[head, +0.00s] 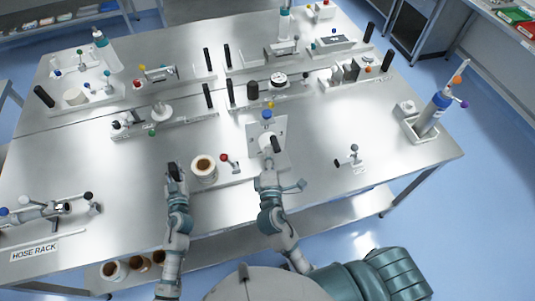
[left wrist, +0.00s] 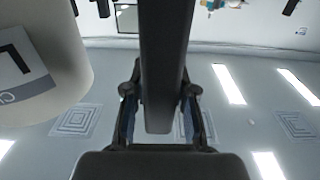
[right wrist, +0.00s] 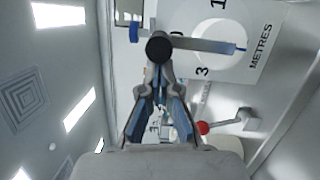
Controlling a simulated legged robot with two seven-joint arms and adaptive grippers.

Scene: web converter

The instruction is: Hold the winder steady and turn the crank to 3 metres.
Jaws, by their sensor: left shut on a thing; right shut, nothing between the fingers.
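The winder's white dial plate (head: 280,152) stands right of centre in the head view. The right wrist view shows its face (right wrist: 240,25) with 1, 3 and METRES. A grey crank bar (right wrist: 200,43) runs from a black knob (right wrist: 159,47) to a blue tip, between the 1 and the 3, towards METRES. My right gripper (right wrist: 160,75) is shut and empty beside the knob; I cannot tell whether they touch. My left gripper (head: 175,172) is shut on a black upright handle (left wrist: 163,70), left of the white roll with brown core (head: 204,168).
A red-knobbed lever (head: 226,160) stands between roll and plate. A small stand (head: 352,160) is to the right, a bottle in a tray (head: 430,120) farther right. Several fixtures with black posts (head: 208,95) fill the back. A hose rack (head: 45,215) lies front left.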

